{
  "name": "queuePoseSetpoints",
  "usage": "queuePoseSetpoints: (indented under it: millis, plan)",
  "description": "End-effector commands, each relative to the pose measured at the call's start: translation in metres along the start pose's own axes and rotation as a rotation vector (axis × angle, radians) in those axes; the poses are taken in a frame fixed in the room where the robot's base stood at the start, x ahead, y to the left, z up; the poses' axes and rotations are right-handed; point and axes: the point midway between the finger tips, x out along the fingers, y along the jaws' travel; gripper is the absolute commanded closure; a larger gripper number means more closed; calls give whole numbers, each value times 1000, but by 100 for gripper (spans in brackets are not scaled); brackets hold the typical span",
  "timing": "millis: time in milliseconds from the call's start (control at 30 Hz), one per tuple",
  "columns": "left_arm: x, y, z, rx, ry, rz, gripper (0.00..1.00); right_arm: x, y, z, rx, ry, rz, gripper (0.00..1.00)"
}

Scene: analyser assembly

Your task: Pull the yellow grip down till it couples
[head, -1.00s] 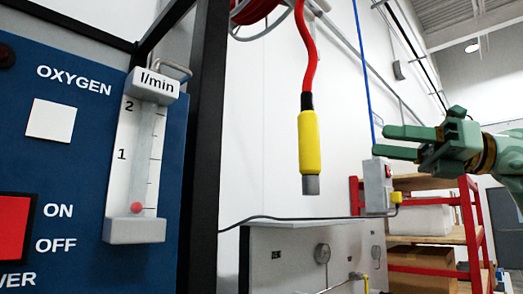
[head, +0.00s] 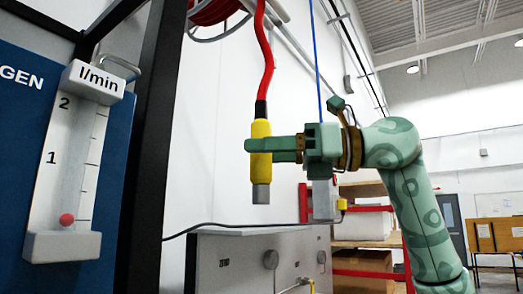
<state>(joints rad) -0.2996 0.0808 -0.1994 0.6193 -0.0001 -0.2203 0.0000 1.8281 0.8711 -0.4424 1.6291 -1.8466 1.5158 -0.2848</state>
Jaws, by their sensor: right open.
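The yellow grip (head: 261,172) hangs upright at the end of a red hose (head: 268,55), with a black collar above it and a grey metal tip (head: 261,194) below. My right gripper (head: 262,148) comes in from the right at the height of the grip's upper half. One green finger crosses in front of the grip, and the other finger is partly hidden behind it. The jaws are open around the grip; whether a finger touches it I cannot tell. My left gripper is not in view.
A red hose reel (head: 212,10) is at the top. A grey cabinet (head: 215,265) with gauges stands below the grip. A black frame post (head: 150,150) and a blue oxygen panel (head: 20,190) with a flowmeter (head: 72,150) are at the left. Shelving (head: 365,245) stands behind my right arm.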

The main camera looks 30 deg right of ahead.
Motion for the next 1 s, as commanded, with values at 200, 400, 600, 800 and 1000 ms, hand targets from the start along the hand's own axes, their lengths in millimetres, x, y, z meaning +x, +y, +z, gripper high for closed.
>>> queuePoseSetpoints:
  millis: [200,400,600,800,1000]
  plan:
    - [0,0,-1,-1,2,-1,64,10,0,0,1,-1,0,49]
    - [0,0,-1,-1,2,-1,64,9,0,0,1,0,0,55]
    - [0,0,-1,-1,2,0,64,9,0,0,1,0,0,100]
    - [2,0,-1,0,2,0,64,9,-1,-4,1,0,-1,100]
    - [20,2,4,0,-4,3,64,10,-2,-32,1,3,-1,100]
